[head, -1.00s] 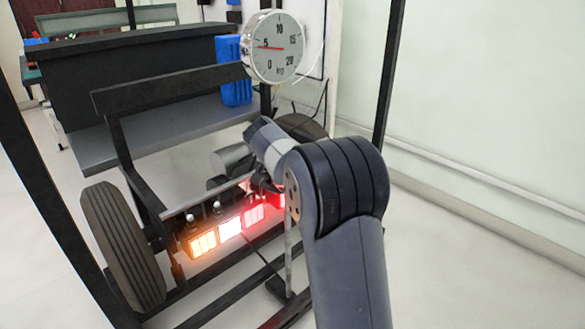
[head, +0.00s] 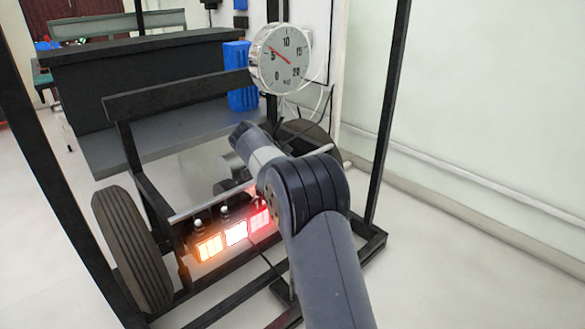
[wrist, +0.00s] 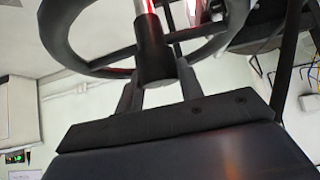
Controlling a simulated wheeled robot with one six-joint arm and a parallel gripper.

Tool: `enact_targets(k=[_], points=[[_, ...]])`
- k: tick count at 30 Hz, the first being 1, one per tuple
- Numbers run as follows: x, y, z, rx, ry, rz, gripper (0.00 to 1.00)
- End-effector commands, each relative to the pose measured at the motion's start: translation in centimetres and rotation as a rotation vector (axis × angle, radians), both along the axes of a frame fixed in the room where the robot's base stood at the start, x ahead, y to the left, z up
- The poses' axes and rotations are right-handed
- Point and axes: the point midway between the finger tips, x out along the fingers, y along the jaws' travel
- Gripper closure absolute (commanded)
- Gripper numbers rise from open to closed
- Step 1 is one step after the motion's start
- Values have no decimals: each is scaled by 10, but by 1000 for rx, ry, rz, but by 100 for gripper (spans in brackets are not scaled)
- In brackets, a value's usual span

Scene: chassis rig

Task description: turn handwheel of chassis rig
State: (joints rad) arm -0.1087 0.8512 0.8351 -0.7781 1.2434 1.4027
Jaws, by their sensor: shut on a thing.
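In the wrist view the handwheel (wrist: 85,67) is a dark ring with spokes and a thick central hub (wrist: 153,50). A shaft with a red tint runs up from the hub. My gripper (wrist: 158,84) has one finger on each side of the hub and is shut on it. In the head view my gripper and the handwheel are not clearly seen behind my arm. The round white gauge (head: 292,68) on the chassis rig (head: 168,97) has a red needle between 5 and 10.
A left tyre (head: 128,245) and lit orange, white and red lamps (head: 236,233) are on the rig. Black posts (head: 385,120) frame it. A blue container (head: 238,75) stands behind. The floor at right is clear up to the wall.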

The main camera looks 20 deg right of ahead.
Motion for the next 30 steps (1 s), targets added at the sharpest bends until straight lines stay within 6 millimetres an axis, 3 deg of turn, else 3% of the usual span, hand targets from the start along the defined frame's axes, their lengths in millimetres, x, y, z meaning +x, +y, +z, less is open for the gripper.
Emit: enact_targets(k=[8,9,16,25,30], points=[[0,0,-1,1,1,-1,100],[0,0,-1,1,1,-1,62],[0,0,0,0,1,1,43],[-1,2,3,0,0,1,43],[-8,17,22,0,-2,2,43]])
